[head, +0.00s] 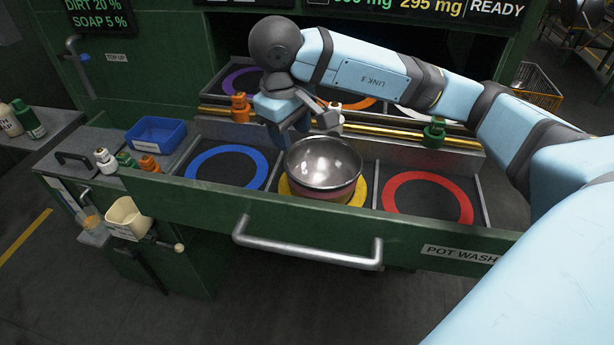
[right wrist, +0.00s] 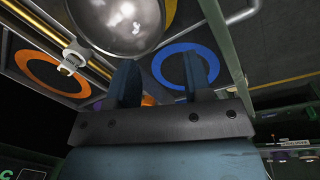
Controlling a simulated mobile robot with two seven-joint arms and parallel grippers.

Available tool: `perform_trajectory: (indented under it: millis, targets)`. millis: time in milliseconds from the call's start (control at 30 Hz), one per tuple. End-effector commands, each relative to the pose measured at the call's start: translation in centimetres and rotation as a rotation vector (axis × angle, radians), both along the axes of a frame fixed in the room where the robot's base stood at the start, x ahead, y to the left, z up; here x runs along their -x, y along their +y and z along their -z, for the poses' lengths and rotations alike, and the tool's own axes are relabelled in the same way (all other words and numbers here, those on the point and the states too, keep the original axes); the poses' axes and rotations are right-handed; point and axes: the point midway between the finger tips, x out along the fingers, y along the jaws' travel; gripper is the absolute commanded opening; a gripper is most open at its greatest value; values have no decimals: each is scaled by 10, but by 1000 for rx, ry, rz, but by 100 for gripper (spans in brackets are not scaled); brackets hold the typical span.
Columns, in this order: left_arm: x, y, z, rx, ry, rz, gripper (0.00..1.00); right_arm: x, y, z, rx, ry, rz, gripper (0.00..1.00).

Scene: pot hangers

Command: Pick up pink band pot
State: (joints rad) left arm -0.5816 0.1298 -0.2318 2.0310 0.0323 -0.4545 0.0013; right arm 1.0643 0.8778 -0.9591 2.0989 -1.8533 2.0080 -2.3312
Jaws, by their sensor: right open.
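A steel pot (head: 323,160) with a pink band low on its side stands on the yellow ring (head: 358,192) in the drawer's front middle bay. My right gripper (head: 290,132) is open at the pot's back left. In the right wrist view, the open fingers (right wrist: 161,80) have nothing between them. The shiny pot (right wrist: 118,22) shows beyond the left finger there. Whether a finger touches the pot cannot be told. My left gripper is not in view.
The blue ring (head: 227,168) and the red ring (head: 427,199) on either side are empty. A brass rail (head: 375,132) with orange, white and green fittings runs behind the pot. The drawer handle (head: 305,255) sticks out in front. A blue bin (head: 156,134) stands at left.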

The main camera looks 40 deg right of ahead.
Motion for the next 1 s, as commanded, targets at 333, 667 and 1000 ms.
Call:
perform_trajectory:
  millis: [333, 667, 1000]
  targets:
    - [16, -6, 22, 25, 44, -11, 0, 0, -4, 44, 0, 4, 0, 46]
    - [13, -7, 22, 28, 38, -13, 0, -2, -11, 93, 0, 2, 0, 46]
    - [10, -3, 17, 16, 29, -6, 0, 1, -17, 124, 0, 4, 1, 46]
